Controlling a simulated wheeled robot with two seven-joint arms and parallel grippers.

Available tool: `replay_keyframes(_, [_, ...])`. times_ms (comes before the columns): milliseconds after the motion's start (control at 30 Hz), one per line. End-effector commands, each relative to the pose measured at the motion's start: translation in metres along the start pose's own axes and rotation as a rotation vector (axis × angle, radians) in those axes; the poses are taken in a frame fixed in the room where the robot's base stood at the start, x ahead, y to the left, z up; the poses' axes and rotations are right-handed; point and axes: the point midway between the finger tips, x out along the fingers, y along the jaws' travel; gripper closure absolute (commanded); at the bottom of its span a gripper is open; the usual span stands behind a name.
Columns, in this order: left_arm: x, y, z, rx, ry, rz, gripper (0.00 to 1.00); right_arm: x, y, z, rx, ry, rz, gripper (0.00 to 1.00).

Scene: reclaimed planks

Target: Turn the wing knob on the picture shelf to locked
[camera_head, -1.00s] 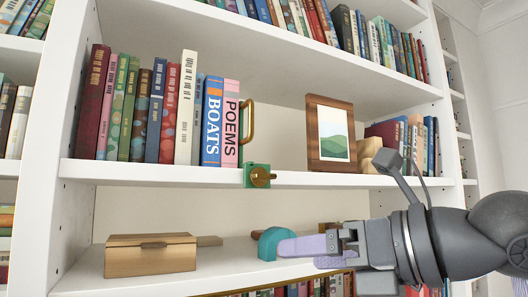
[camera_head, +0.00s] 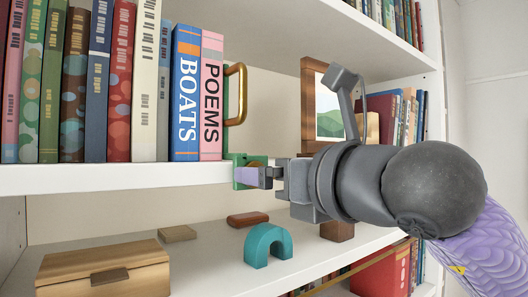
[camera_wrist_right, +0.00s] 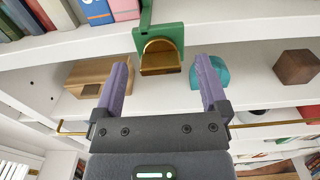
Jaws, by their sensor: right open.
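The brass wing knob (camera_wrist_right: 160,58) sits on a green plate (camera_wrist_right: 174,32) at the front edge of the picture shelf (camera_head: 120,178). In the wrist view its flat brass face spans left to right; no lock marking can be read. My right gripper (camera_wrist_right: 163,66) is open, with one purple finger on each side of the knob in that view and gaps to both. In the head view the right gripper (camera_head: 252,177) is at the green plate (camera_head: 240,160) and mostly hides the knob. Contact cannot be told. My left gripper is not in view.
Books stand left of the plate, ending with BOATS (camera_head: 186,95) and POEMS (camera_head: 212,95), beside a brass bookend (camera_head: 242,95). A framed picture (camera_head: 328,115) is behind my right arm. Below are a wooden box (camera_head: 100,270), a teal arch (camera_head: 268,243) and wooden blocks (camera_head: 248,219).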

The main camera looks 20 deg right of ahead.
Motion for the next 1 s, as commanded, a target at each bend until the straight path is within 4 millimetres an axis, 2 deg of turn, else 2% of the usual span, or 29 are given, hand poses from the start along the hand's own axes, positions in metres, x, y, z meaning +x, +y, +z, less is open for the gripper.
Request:
replay_keyframes(33, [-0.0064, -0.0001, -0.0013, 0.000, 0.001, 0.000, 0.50, 0.0061, 0.0001, 0.0033, 0.002, 0.001, 0.001, 0.06])
replay_keyframes(133, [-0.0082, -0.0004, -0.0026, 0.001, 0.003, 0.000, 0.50, 0.0135, 0.0002, 0.0011, 0.000, 0.000, 0.001, 0.06])
replay_keyframes(367, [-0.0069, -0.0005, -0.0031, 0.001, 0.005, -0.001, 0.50, 0.0149, 0.0000, -0.0008, 0.000, 0.000, 0.001, 0.06])
replay_keyframes(800, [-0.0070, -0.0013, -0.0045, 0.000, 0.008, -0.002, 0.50, 0.0145, 0.0000, -0.0004, 0.000, -0.001, 0.001, 0.98])
replay_keyframes(833, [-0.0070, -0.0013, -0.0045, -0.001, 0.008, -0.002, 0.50, 0.0145, 0.0001, -0.0004, 0.000, -0.001, 0.001, 1.00])
replay_keyframes(1000, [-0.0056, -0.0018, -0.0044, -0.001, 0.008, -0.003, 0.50, 0.0144, 0.0001, -0.0006, -0.012, -0.001, 0.001, 1.00])
